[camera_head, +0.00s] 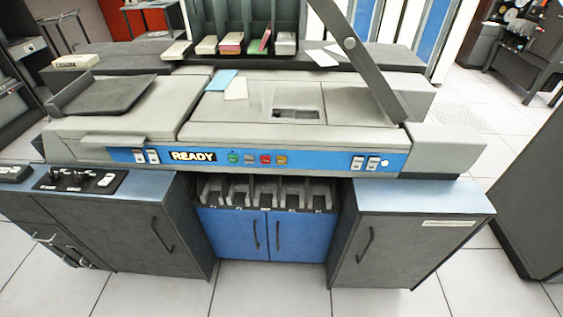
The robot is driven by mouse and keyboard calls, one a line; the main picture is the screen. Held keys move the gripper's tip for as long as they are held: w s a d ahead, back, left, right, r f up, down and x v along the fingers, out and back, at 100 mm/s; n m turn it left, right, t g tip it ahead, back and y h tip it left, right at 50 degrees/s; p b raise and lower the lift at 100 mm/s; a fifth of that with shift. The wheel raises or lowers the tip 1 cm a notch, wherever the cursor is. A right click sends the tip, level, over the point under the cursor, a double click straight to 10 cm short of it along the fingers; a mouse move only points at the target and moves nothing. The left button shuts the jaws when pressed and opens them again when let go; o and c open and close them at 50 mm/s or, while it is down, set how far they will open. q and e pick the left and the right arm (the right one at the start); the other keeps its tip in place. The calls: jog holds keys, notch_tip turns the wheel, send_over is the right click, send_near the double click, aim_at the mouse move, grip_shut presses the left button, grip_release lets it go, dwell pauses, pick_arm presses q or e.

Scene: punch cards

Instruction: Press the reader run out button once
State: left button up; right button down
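The card machine has a blue control strip (320,163) along its front edge. Near the middle of the strip sit a green button (233,157), a grey button (249,159), a red button (265,159) and a yellow button (281,160). A pair of white switches or buttons (147,156) sits at the left end, and another pair (365,163) with a small round white spot is at the right end. A sign (193,156) reads READY. The button labels are too small to read, so I cannot tell which one is reader run out. Neither gripper is in view.
A dark slanted ramp (357,55) rises over the machine's right side. Cards (222,80) lie on its top and card stacks fill slots (258,42) behind. Dark cabinets (405,235) and blue doors (230,232) stand below. Tiled floor (270,290) shows in front.

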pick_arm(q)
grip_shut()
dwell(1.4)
